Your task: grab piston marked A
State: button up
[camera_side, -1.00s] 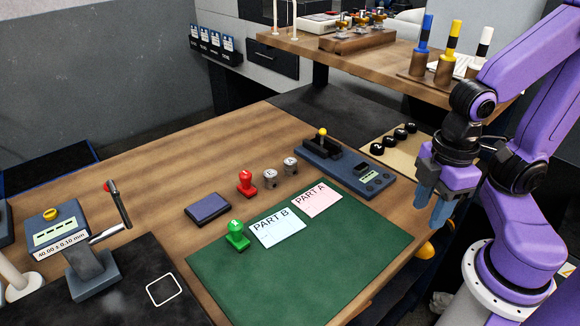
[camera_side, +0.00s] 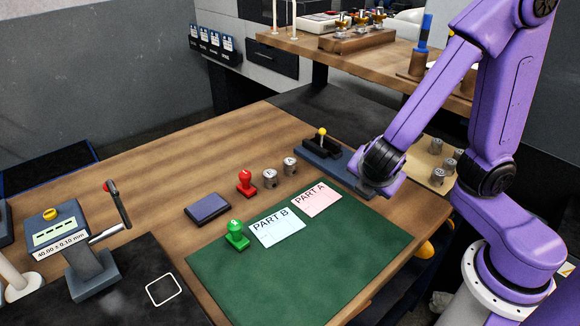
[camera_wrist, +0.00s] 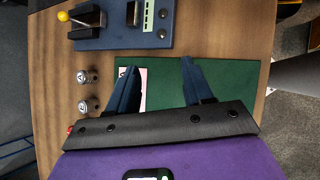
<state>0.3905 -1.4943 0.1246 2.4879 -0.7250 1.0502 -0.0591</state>
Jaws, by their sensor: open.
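Two small grey pistons stand upright side by side on the wooden table, a left one (camera_side: 270,178) and a right one (camera_side: 290,166). Their top marks are too small to read. In the wrist view, they (camera_wrist: 87,76) (camera_wrist: 90,105) are left of my gripper (camera_wrist: 158,63). The gripper's two dark blue fingers are spread with nothing between them, over the green mat. Its fingers are hidden in the side view. Several more grey pistons (camera_side: 438,176) stand on a tan board at right; their marks are also unreadable.
Next to the two pistons are a red stamp (camera_side: 246,184) and a blue ink pad (camera_side: 207,208). A green stamp (camera_side: 236,236), PART B card (camera_side: 277,227) and PART A card (camera_side: 316,199) are on the green mat (camera_side: 300,280). A blue device with a yellow-knobbed lever (camera_side: 322,137) stands behind.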

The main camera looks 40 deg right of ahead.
jog(key=w+a+n+t+h, duration=0.1)
jog(key=w+a+n+t, duration=0.2)
jog(key=w+n, duration=0.15)
jog(key=n+t+y, duration=0.1)
jog(key=n+t, duration=0.3)
jog(key=n, duration=0.2)
send_near(292, 166)
jog(key=x, duration=1.1)
jog(key=shift+w+d+f, duration=0.1)
jog(key=shift+w, duration=0.25)
jog(key=c, duration=0.8)
